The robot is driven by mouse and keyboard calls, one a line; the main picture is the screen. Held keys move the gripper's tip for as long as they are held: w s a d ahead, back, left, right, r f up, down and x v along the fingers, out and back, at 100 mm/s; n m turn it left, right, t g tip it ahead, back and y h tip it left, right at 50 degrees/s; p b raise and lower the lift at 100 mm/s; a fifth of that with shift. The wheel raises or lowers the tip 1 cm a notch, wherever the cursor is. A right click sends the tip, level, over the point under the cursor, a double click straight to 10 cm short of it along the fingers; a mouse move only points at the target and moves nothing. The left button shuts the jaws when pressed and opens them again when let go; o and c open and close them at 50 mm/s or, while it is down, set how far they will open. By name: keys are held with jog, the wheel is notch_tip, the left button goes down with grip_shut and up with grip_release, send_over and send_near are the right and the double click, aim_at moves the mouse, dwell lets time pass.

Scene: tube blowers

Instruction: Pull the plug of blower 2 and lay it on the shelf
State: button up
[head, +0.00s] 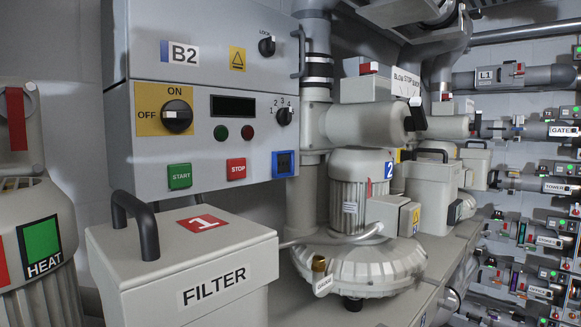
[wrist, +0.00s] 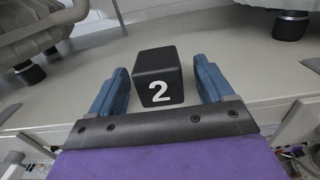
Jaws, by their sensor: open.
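The plug is a black block (wrist: 158,76) with a white 2 on it, in the wrist view. It appears to rest on the beige shelf (wrist: 235,52); its underside is hidden. My gripper (wrist: 162,70) has two blue fingers, one on each side of the plug. The gripper is open, with a visible gap between each finger and the block. Blower 2 (head: 352,262) stands right of centre in the head view, with a blue 2 label on it. Neither the plug nor my gripper can be made out in the head view.
Dark round feet (wrist: 290,25) of machines stand on the shelf at the upper right and left in the wrist view. The B2 control box (head: 205,110) and the FILTER box (head: 182,265) stand left of the blower. Bare shelf surrounds the plug.

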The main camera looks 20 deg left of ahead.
jog(key=p+v, duration=0.3)
jog(key=v, duration=2.2)
jog(key=shift+d+p, duration=0.2)
jog(key=shift+p, duration=0.15)
dwell(1.2)
jog(key=shift+f, duration=0.15)
jog(key=s+a+f+n+g+h, duration=0.8)
jog(key=s+n+g, duration=0.25)
jog(key=s, duration=0.25)
jog(key=s+d+f+n+t+h, duration=0.1)
jog(key=s+d+n+h, duration=0.3)
jog(key=d+n+h, duration=0.4)
jog(key=shift+f+n+t+h, duration=0.3)
jog(key=shift+n+t, duration=0.15)
jog(key=shift+n, duration=1.5)
